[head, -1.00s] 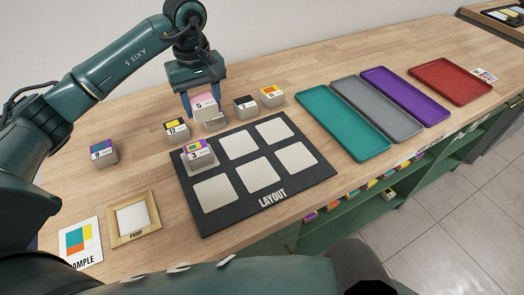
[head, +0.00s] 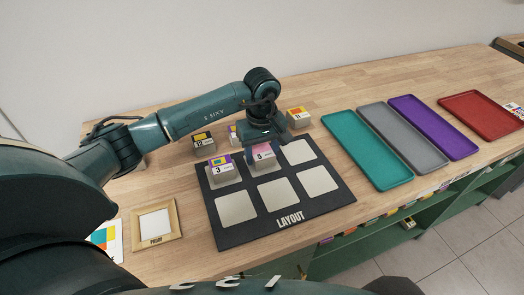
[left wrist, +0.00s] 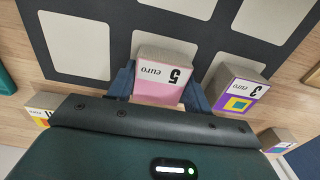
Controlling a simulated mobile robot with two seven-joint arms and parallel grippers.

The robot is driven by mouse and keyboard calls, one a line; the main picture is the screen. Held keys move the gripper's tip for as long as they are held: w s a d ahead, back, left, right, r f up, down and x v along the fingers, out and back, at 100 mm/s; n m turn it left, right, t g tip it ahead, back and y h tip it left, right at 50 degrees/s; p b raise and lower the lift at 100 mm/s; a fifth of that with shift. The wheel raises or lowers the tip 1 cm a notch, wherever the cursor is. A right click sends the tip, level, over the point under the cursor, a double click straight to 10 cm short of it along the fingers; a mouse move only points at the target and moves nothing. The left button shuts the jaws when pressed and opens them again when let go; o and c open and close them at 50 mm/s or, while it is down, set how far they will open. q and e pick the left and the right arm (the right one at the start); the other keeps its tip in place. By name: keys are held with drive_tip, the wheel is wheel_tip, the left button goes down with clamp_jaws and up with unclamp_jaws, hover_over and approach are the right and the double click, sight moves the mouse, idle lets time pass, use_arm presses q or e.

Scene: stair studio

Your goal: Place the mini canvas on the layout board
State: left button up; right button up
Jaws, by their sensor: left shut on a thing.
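The pink mini canvas (head: 263,158), marked 5, is held in my left gripper (head: 264,146) over the back middle square of the black layout board (head: 328,205). In the left wrist view the fingers (left wrist: 158,88) close on both sides of the pink canvas (left wrist: 160,72). I cannot tell whether its underside touches the board. A canvas marked 3 (head: 222,174) sits on the back left square, just left of the held one. The back right square and the front squares are bare. My right gripper is not in view.
Behind the board stand canvas 12 (head: 203,145), a partly hidden canvas (head: 233,136) and canvas 11 (head: 298,119). Teal (head: 383,180), grey (head: 420,160), purple (head: 450,145) and red (head: 500,128) trays lie right. A wooden proof frame (head: 176,232) lies at front left.

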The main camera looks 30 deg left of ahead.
sight(262, 152)
use_arm(q)
drive_tip(key=shift+f, duration=0.2)
drive_tip(key=shift+f, duration=0.15)
drive_tip(key=o, duration=1)
drive_tip(key=shift+c, duration=0.2)
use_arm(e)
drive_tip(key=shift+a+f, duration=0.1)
use_arm(q)
drive_tip(key=shift+r, duration=0.4)
wheel_tip(262, 152, up, 12)
drive_tip(key=b, duration=0.1)
drive_tip(key=shift+f, duration=0.2)
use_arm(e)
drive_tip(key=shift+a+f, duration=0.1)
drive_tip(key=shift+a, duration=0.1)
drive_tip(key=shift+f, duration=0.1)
